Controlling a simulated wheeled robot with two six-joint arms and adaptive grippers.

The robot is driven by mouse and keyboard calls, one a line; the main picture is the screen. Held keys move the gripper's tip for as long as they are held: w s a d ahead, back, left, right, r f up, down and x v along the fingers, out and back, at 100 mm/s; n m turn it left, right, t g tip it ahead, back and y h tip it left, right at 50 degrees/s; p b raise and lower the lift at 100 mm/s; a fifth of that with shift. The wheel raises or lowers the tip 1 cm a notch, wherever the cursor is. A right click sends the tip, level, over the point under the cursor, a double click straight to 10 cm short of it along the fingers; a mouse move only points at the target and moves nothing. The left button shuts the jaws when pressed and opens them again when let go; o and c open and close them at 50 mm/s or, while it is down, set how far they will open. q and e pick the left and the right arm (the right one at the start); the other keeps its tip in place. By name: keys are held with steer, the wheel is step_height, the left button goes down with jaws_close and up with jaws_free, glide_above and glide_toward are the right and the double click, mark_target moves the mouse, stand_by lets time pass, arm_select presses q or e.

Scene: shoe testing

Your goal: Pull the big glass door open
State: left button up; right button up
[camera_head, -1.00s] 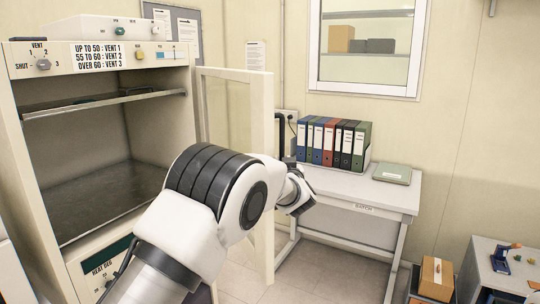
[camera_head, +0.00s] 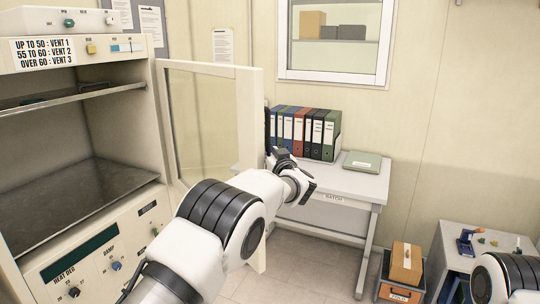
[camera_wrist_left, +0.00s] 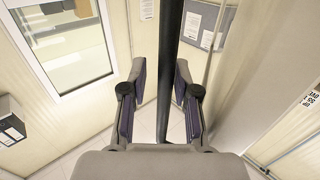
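The big glass door (camera_head: 205,115) has a cream frame around a clear pane. In the head view it stands swung out from the right side of the cream oven cabinet (camera_head: 90,140), whose interior is exposed. Its dark vertical handle (camera_head: 267,125) shows at the door's free edge, partly hidden by my left arm. My left gripper (camera_head: 300,180) is beyond the door's edge. In the left wrist view its fingers (camera_wrist_left: 160,75) are spread apart, with the dark handle bar (camera_wrist_left: 174,40) running between them, nearer the right finger. My right gripper is out of view; only part of my right arm shows at lower right.
An orange-brown box (camera_head: 406,262) and a grey cabinet (camera_head: 455,240) are at the right. Floor (camera_head: 310,265) is clear between.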

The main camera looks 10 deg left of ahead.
mark_target(269, 121)
arm_select(q)
steer(key=r, duration=1)
steer(key=shift+w+a, duration=0.25)
steer(key=shift+a, duration=0.1)
